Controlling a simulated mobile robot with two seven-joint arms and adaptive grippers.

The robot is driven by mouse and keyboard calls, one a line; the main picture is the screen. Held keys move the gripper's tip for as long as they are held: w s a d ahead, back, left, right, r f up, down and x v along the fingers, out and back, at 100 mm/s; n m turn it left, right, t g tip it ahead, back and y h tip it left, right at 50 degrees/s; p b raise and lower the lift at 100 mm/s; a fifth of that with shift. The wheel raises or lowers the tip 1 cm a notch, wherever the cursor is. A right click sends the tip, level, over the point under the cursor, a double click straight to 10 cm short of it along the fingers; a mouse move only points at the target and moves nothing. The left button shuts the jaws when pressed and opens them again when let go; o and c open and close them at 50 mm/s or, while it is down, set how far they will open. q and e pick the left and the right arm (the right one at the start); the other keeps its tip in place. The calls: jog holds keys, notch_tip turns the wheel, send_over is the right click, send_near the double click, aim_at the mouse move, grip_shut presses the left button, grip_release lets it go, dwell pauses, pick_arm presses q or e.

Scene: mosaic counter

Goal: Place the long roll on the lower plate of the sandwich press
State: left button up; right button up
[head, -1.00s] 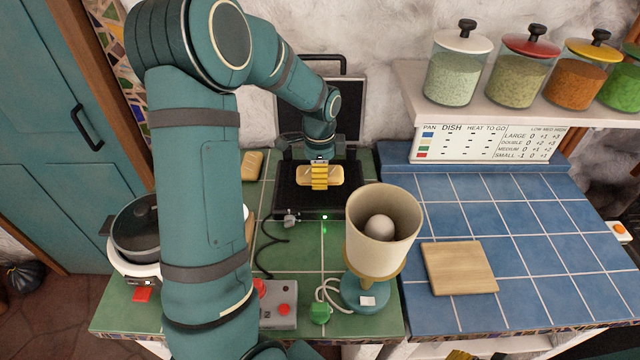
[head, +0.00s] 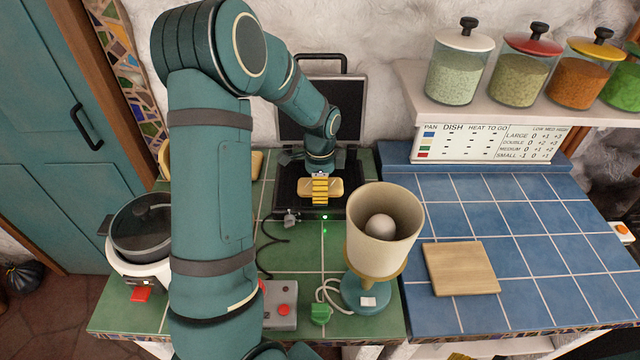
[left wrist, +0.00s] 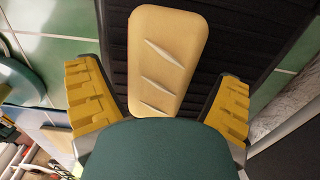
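The long roll (head: 305,188) is tan with slashes on top. It lies crosswise over the black lower plate (head: 287,180) of the sandwich press and looks to be resting on it. The press lid (head: 345,100) stands open behind. My left gripper (head: 320,190) is at the middle of the roll, one yellow finger in front of it. In the left wrist view the roll (left wrist: 168,55) lies between the two spread fingers (left wrist: 160,100), with narrow gaps beside it; its near end is hidden by my gripper. My right gripper does not show.
A lamp-like cup (head: 385,235) with a white ball stands front right of the press. A rice cooker (head: 145,240) stands at left, a grey control box (head: 280,305) in front. Another bread piece (head: 257,162) is partly behind my arm. A wooden board (head: 460,268) lies on blue tiles.

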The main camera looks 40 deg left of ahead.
pick_arm(q)
jog(key=shift+r, duration=0.15)
jog(key=shift+r, duration=0.25)
notch_tip(320, 180, up, 12)
jog(key=p, duration=0.1)
jog(key=shift+f+p, duration=0.2)
jog(key=shift+p, duration=0.15)
dwell(0.4)
